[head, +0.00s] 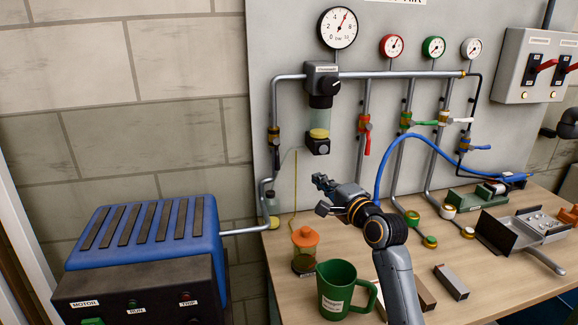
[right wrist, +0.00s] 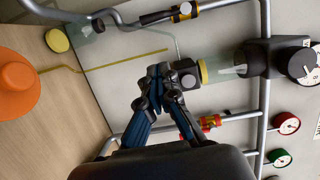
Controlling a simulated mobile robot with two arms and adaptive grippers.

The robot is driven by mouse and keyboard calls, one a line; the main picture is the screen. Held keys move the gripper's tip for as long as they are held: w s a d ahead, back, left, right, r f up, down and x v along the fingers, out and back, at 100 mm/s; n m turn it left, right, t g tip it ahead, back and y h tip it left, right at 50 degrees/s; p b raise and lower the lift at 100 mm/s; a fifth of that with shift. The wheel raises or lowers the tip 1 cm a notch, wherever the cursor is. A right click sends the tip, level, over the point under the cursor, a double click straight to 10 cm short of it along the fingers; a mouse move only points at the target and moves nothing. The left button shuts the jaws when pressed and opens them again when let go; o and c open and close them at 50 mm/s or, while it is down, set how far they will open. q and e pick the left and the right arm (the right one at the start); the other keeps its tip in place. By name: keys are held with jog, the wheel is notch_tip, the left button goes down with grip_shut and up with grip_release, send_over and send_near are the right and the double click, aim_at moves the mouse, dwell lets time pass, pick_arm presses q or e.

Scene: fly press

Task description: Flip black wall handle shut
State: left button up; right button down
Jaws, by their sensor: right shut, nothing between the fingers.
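The black wall handle (head: 273,142) sits on a valve on the vertical grey pipe at the left of the wall panel. It appears to lie along the pipe. In the right wrist view the black handle (right wrist: 155,18) is at the top, beside a yellow valve collar (right wrist: 184,10). My right gripper (head: 322,184) is shut and empty, below and to the right of the handle and apart from it. Its fingertips (right wrist: 162,76) meet in the middle of the right wrist view. My left gripper is not in view.
A filter unit (head: 320,92) hangs right of the handle. Red (head: 366,138), green (head: 424,122) and white (head: 461,120) handles are further right. An orange-topped container (head: 305,237) and green jug (head: 337,291) stand on the table below. A blue compressor (head: 145,235) is at left.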

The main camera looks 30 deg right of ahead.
aim_at(277, 154)
pick_arm(q)
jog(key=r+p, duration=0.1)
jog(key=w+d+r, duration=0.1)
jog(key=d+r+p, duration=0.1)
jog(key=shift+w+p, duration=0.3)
jog(key=shift+p, duration=0.05)
pick_arm(e)
jog(key=w+a, duration=0.3)
jog(key=w, duration=0.8)
jog(key=shift+w, duration=0.35)
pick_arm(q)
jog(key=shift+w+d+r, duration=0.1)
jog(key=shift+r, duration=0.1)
pick_arm(e)
jog(key=shift+w+a+f+m, duration=0.1)
jog(key=shift+a+f+m, duration=0.1)
jog(key=shift+a+m, duration=0.4)
